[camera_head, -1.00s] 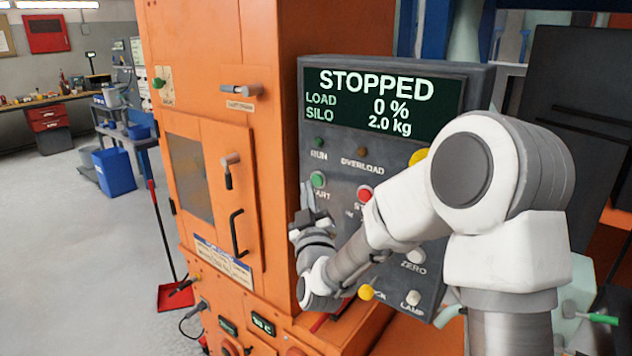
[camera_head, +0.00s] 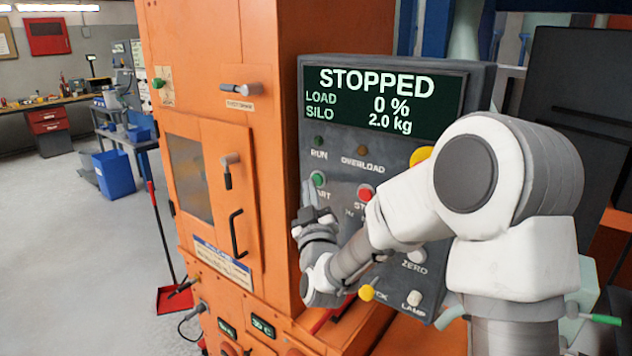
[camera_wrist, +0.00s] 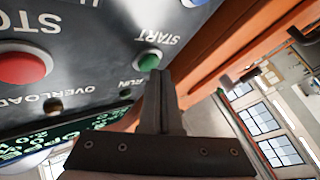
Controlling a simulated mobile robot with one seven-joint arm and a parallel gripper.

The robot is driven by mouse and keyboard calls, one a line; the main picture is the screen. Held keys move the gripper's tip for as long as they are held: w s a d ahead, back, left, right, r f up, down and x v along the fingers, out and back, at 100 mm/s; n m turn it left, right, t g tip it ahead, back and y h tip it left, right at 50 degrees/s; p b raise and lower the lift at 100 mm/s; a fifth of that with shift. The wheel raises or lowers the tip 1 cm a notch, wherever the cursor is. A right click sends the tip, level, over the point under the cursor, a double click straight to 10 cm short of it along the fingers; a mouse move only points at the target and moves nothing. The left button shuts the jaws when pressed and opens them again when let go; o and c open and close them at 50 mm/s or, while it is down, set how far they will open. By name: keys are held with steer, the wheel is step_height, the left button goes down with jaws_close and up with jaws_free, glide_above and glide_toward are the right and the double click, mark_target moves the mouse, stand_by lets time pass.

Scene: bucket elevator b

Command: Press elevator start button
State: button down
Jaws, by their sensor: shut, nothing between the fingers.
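The green start button (camera_head: 318,179) is on the grey control panel (camera_head: 335,232), under the RUN lamp (camera_head: 318,141). In the wrist view the panel appears upside down, and a green button (camera_wrist: 149,59) by the START label sits just beyond my fingertips. My gripper (camera_head: 310,186) is shut and empty, with its fingertips close to the start button; I cannot tell whether they touch it. The display (camera_head: 383,101) reads STOPPED, load 0 %, silo 2.0 kg.
The orange machine (camera_head: 220,50) stands directly left of the panel, with a door handle (camera_head: 237,233) and a lever (camera_head: 228,170). My arm covers much of the lower panel. A yellow knob (camera_head: 367,292) and a white lamp button (camera_head: 414,298) sit low on it. Open floor lies far left.

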steer(key=shift+w+d+b, duration=0.25)
steer(key=shift+w+b, duration=0.05)
stand_by(0.6)
steer(key=shift+s, duration=0.1)
steer(key=shift+s+a+b, duration=0.5)
steer(key=shift+s+b, duration=0.05)
steer(key=shift+b, duration=0.05)
steer(key=shift+s+a+b, duration=0.6)
steer(key=shift+s+a, duration=0.2)
steer(key=shift+s, duration=0.2)
steer(key=shift+s+a+b, duration=0.6)
steer(key=shift+s+a, duration=0.15)
steer(key=shift+s, duration=0.25)
